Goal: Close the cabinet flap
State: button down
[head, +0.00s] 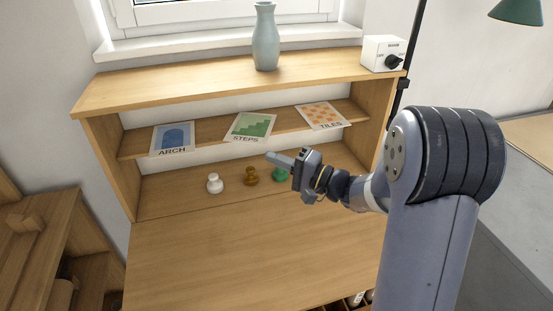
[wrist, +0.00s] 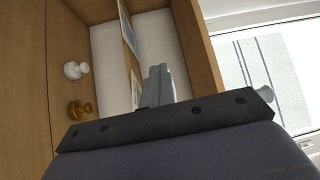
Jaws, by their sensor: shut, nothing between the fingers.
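The cabinet (head: 92,135) is light wood with an open front and an inner shelf. Its flap (head: 250,260) is folded down and lies open, reaching from the compartment floor towards me. Its near edge is partly out of frame and its right side is partly behind my arm. My gripper (head: 278,160) is shut and empty, in front of the compartment opening and above the floor, apart from the flap. In the wrist view the shut fingers (wrist: 158,85) point into the cabinet, near the shelf.
A white (head: 214,184), a brown (head: 251,176) and a green knobbed piece (head: 280,174) stand on the compartment floor. A vase (head: 265,38) and a switch box (head: 384,54) stand on top.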

jog(key=c, duration=1.5)
grip_release()
jog(key=shift+o, duration=0.2)
jog(key=b+v, duration=0.3)
jog(key=v, duration=0.7)
jog(key=shift+d, duration=0.4)
jog(key=shift+s, duration=0.1)
jog(key=shift+c, duration=0.3)
